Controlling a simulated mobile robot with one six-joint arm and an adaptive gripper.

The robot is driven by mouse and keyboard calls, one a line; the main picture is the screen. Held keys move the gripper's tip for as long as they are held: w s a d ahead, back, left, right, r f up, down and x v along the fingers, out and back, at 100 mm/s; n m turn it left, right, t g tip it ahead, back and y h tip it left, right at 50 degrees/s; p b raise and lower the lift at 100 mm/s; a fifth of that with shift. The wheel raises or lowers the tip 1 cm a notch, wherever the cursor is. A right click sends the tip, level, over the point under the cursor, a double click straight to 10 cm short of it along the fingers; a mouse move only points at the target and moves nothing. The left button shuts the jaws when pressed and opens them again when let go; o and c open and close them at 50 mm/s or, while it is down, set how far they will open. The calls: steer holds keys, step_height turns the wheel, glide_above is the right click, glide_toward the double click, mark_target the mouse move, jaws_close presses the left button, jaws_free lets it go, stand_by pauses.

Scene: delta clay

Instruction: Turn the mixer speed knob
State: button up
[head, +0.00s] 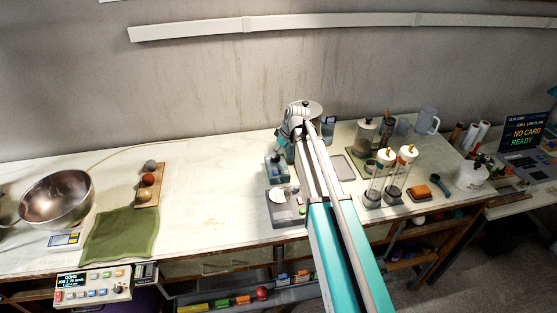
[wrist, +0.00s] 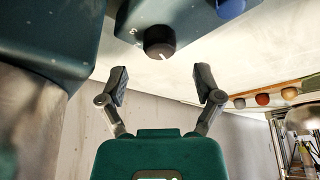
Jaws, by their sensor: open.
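The speed knob (wrist: 160,42) is a round dark knob with a white pointer line, on the blue-grey base of the mixer (wrist: 190,14). Small white marks show beside it on the base. My gripper (wrist: 160,84) is open in the wrist view. Its two dark fingers are spread to either side of the knob's line, apart from the knob, with nothing between them. In the head view the mixer's blue-grey base (head: 278,165) shows at the left of my arm's far end. My arm hides part of the mixer, and the fingers cannot be made out there.
A small scale (head: 285,208) stands just in front of the mixer. Clear cylinders (head: 376,182) and an orange sponge (head: 421,192) stand right of my arm. A metal bowl (head: 56,198) and green cloth (head: 122,236) lie left.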

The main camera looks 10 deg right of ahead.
mark_target(277, 156)
steer(key=shift+b+x, duration=1.4)
steer(key=shift+x, duration=0.5)
steer(key=c, duration=1)
steer(key=shift+d+r, duration=0.1)
steer(key=shift+d, duration=0.05)
jaws_close()
